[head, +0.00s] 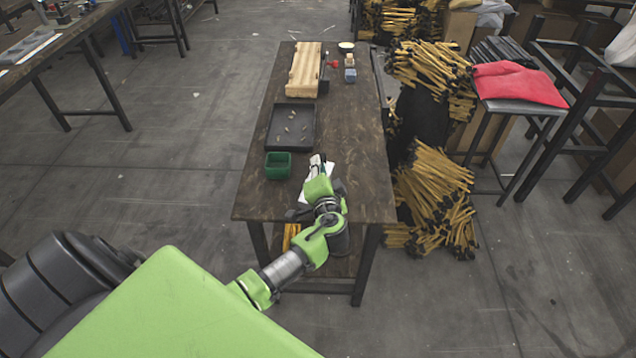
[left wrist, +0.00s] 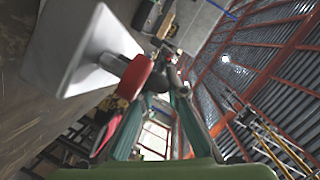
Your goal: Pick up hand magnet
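The hand magnet, a pale square plate with a short stem and a red part, shows in the left wrist view (left wrist: 85,50). In the head view a white patch (head: 328,168) beside my left gripper seems to be the same thing, mostly hidden by the gripper. My left gripper (head: 317,162) is low over the near part of the wooden table. In the left wrist view its two fingers (left wrist: 172,75) reach up to the red part; whether they are closed on it is unclear. My right gripper is not in view.
On the table (head: 350,125) are a green box (head: 278,166), a black tray (head: 272,138) with several small pieces, a wooden block (head: 304,70), and small items at the far end. Yellow-and-black bundles (head: 432,185) and a stool with red cloth (head: 517,84) stand to the right.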

